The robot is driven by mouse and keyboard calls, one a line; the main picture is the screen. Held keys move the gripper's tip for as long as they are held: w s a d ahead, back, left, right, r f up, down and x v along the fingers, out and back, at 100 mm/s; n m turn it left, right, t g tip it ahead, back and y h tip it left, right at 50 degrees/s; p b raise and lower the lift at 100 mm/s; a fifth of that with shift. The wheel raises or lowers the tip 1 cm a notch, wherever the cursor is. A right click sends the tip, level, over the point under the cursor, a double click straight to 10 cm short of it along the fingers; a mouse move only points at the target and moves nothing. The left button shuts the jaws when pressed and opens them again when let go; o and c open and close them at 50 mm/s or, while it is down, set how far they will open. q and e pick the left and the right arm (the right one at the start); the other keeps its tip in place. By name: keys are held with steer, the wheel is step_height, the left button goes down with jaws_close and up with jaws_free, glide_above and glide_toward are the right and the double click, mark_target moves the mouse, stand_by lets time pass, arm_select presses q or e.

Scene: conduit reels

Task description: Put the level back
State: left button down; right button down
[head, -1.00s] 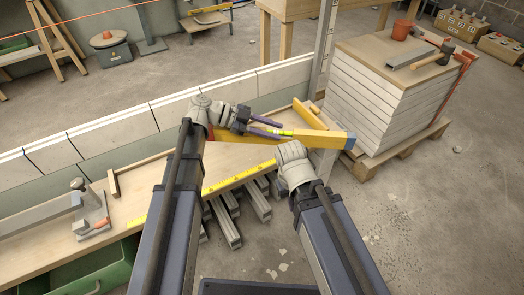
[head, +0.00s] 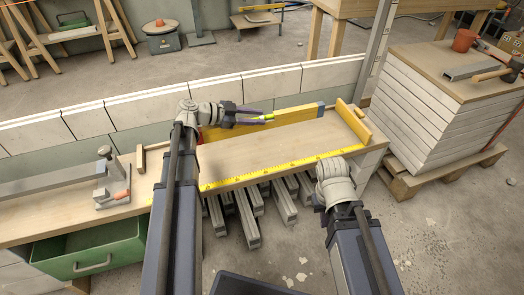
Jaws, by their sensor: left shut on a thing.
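The level (head: 295,118) is a long yellow bar with a blue-grey end cap at its right end. My left gripper (head: 262,117) is shut on it near its middle. The level runs along the back edge of the wooden bench top (head: 265,155), in front of the low block wall. I cannot tell whether it touches the bench or is just above it. Its left part is partly hidden by my left wrist. My right arm's wrist shows in front of the bench's right part, but its gripper fingers are hidden.
A yellow tape (head: 270,172) runs along the bench's front edge. A clamp (head: 113,180) and an open green drawer (head: 92,252) are at left. Grey bars (head: 248,217) lie below. A stacked pallet (head: 430,110) stands at right.

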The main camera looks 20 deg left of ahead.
mark_target(223, 138)
arm_select(q)
steer(key=shift+f+b, duration=5.05)
steer(key=shift+f, duration=0.05)
steer(key=shift+r, duration=0.15)
steer(key=c, duration=0.5)
jaws_free()
steer(key=shift+c, duration=0.2)
steer(key=shift+r, duration=0.1)
steer(key=p+v, duration=0.4)
steer(key=v, duration=0.6)
steer(key=shift+s+a+r, duration=0.1)
steer(key=shift+s+a, duration=0.1)
steer(key=shift+s+a+r, duration=0.1)
steer(key=shift+s+a, duration=0.3)
steer(key=shift+a, duration=0.1)
